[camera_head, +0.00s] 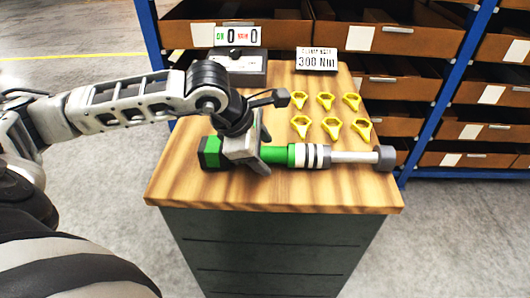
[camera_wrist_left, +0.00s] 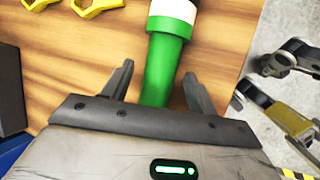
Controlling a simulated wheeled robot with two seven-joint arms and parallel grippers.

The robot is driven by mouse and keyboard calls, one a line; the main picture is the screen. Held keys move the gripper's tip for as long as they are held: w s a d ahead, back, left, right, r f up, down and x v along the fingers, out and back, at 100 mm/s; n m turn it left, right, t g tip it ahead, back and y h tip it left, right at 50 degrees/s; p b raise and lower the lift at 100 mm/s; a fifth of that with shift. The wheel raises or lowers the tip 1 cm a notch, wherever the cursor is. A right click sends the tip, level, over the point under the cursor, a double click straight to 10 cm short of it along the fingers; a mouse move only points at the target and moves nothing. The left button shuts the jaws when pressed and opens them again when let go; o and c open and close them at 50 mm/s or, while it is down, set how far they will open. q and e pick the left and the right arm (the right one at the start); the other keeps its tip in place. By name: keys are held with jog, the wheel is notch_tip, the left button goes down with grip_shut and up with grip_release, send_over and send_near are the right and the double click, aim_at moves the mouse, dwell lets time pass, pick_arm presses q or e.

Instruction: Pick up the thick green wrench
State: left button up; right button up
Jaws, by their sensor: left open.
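The thick green wrench (camera_head: 278,154) lies across the wooden top of the cabinet. It has a dark and green end at the left, white and black bands, and a grey shaft with a dark head at the right. My left gripper (camera_head: 262,150) is over the green part, left of the bands, and hides some of it. In the left wrist view, the green handle (camera_wrist_left: 160,72) runs between the two open fingers of my left gripper (camera_wrist_left: 155,88). I cannot tell whether the fingers touch it. My right gripper is not seen in the head view.
Several yellow wrench heads (camera_head: 326,100) lie behind the wrench on the wooden top (camera_head: 300,196). A counter box (camera_head: 238,66) and a sign reading 300 Nm (camera_head: 316,59) stand at the back. Shelves with brown bins (camera_head: 390,83) rise behind. The front strip of the top is clear.

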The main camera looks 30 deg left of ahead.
pick_arm(q)
jog(key=shift+f+b, duration=0.15)
jog(key=shift+b, duration=0.3)
grip_shut()
dwell(0.3)
